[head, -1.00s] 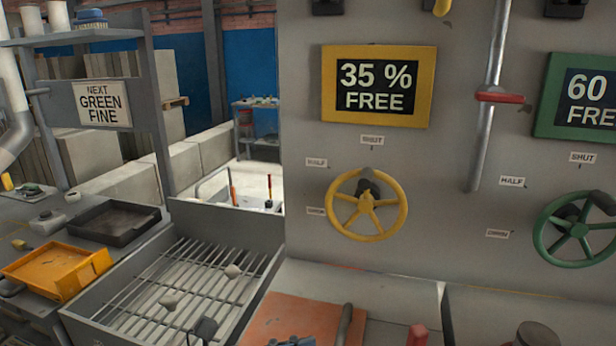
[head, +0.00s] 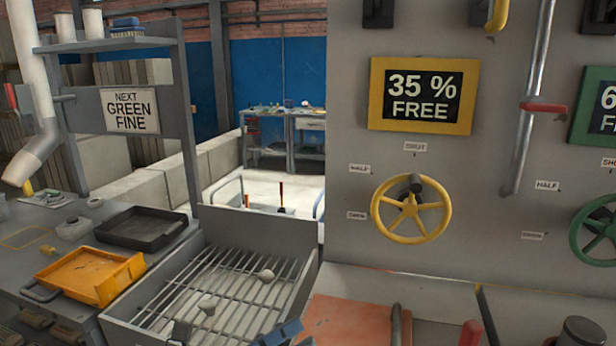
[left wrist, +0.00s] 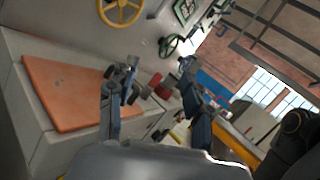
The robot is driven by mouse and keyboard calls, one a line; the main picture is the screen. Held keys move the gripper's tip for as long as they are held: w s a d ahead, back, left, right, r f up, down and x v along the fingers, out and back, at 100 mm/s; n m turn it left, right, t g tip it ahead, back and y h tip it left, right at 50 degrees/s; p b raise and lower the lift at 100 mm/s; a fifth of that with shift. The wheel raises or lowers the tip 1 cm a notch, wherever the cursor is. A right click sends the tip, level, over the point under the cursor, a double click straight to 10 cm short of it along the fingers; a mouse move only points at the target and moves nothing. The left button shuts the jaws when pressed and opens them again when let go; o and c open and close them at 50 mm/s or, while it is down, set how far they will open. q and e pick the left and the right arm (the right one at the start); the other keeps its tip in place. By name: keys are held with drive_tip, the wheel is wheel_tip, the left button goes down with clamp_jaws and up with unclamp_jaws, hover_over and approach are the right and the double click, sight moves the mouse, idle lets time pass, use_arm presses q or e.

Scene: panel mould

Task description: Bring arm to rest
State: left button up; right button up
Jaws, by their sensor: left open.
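My left gripper (left wrist: 158,98) is open in the left wrist view, its two dark fingers apart with nothing between them. In the head view only dark tips (head: 230,334) show at the bottom edge, in front of the grate; the rest of the arm is out of frame. The yellow handwheel (head: 411,210) is on the grey panel, clear of the gripper; it also shows at the top of the left wrist view (left wrist: 119,11). The green handwheel (head: 598,228) is at the right edge. My right gripper is in neither view.
A barred grate (head: 225,292) with a few stones lies below the panel. An orange-red plate (head: 345,322) is beside it. An orange tray (head: 88,275) and a black tray (head: 142,228) stand on the left bench. A sign (head: 130,110) reads NEXT GREEN FINE.

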use_arm(q)
drive_tip(key=w+a+f+n+t+y, duration=0.1)
drive_tip(key=w+a+n+t+y, duration=0.2)
drive_tip(key=a+n+t+y, duration=0.55)
drive_tip(key=w+a+f+n+t+y, duration=0.1)
drive_tip(key=w+a+n+t+y, duration=0.2)
drive_tip(key=n, duration=1.1)
drive_tip(key=s+a+f+n+g+y, duration=0.2)
drive_tip(key=a+f+n+g+y, duration=0.15)
drive_tip(key=f+n, duration=0.3)
drive_tip(key=s+a+f+n+g+y, duration=0.3)
drive_tip(key=a+f+n+y, duration=0.2)
drive_tip(key=f+n, duration=0.15)
drive_tip(key=s+d+f+n+g+h, duration=0.1)
drive_tip(key=s+f+n+g, duration=0.75)
drive_tip(key=s+f, duration=0.8)
drive_tip(key=s+f+m+g, duration=0.1)
drive_tip(key=s+f+g, duration=0.1)
drive_tip(key=f, duration=1.1)
drive_tip(key=s+f+m+g, duration=0.1)
drive_tip(key=s+f+g, duration=0.15)
drive_tip(key=f, duration=1.05)
drive_tip(key=s+a+f, duration=0.2)
drive_tip(key=s+f, duration=1.3)
drive_tip(key=s, duration=0.1)
drive_tip(key=shift+a, duration=0.25)
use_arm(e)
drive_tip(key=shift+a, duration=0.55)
